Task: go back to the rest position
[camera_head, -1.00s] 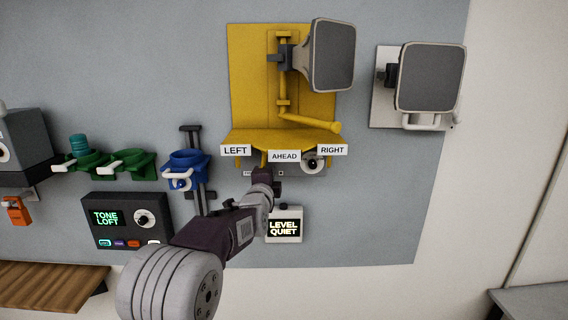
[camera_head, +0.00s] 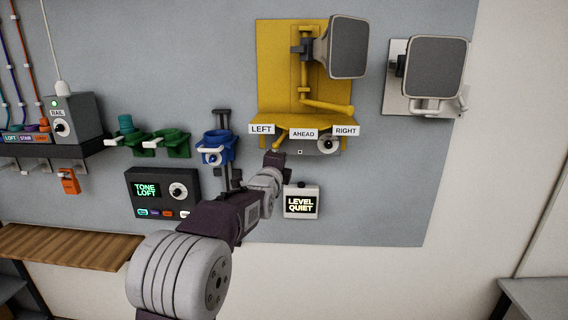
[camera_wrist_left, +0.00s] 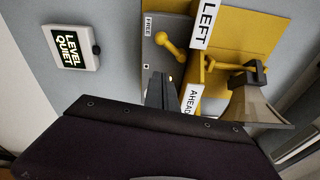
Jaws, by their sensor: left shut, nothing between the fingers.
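My left gripper (camera_head: 275,157) is shut and empty. It is just below the LEFT sign (camera_head: 262,129), in front of the left end of the grey strip (camera_head: 308,150) under the yellow bracket (camera_head: 275,60). In the left wrist view its dark fingers (camera_wrist_left: 160,90) lie together in front of a grey plate (camera_wrist_left: 160,62) marked FREE. A yellow knobbed lever (camera_wrist_left: 172,46) shows beyond them; whether they touch anything is unclear. A grey horn speaker (camera_head: 347,47) hangs on the yellow bracket. My right gripper is in neither view.
The LEVEL QUIET box (camera_head: 301,202) is close below right of my gripper. The blue holder (camera_head: 217,148), green holders (camera_head: 170,143) and TONE LOFT panel (camera_head: 163,192) are to its left. A wooden shelf (camera_head: 65,245) juts out at lower left. A second speaker (camera_head: 435,67) hangs at right.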

